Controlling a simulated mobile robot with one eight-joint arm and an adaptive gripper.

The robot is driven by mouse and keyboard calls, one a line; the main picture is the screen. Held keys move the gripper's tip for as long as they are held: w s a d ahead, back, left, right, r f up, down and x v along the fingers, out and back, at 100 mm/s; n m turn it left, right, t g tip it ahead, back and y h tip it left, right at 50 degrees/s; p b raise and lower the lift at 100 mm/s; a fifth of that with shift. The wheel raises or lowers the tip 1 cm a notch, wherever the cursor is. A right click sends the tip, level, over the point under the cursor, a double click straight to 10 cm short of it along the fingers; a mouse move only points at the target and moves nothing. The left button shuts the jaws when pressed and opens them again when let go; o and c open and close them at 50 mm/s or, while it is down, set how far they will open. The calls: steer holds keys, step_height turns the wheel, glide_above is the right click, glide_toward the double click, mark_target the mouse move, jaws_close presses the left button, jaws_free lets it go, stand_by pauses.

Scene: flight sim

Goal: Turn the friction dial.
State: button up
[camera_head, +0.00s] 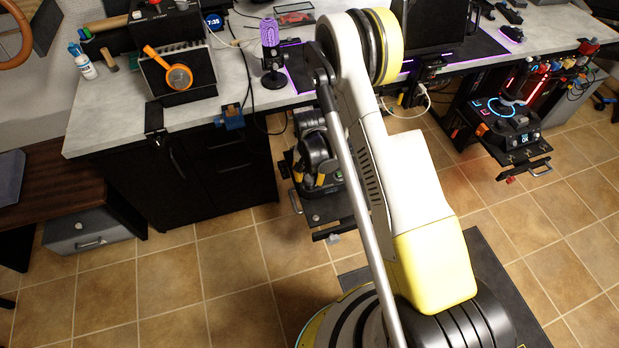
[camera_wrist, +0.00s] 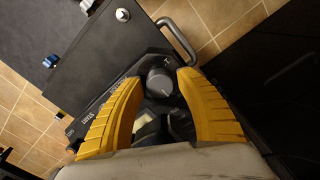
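A round dark-grey dial (camera_wrist: 160,83) with a pale pointer mark sits on a black panel (camera_wrist: 118,75) in the wrist view. I take it for the friction dial, but its label is not readable. My gripper (camera_wrist: 160,77) is open, with one yellow finger on each side of the dial. The fingertips are close to the dial's sides; I cannot tell whether they touch it. In the head view, my gripper (camera_head: 314,181) is small and dark with yellow fingers, over the black control unit (camera_head: 335,207). The dial cannot be made out there.
In the head view, a grey desk (camera_head: 240,95) with a microphone (camera_head: 271,50) lies behind. Tiled floor (camera_head: 225,270) is clear at front left.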

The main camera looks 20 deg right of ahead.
step_height(320, 180, up, 12)
stand_by(0.6)
stand_by(0.4)
step_height(320, 180, up, 19)
steer(key=n+t, duration=0.3)
glide_above(310, 178)
steer(key=s, duration=0.6)
steer(key=s+r+n+t, duration=0.3)
steer(key=s+r, duration=0.5)
steer(key=s, duration=0.6)
steer(key=shift+r+t, duration=0.2)
steer(key=shift+t, duration=0.4)
steer(key=shift+a, duration=0.1)
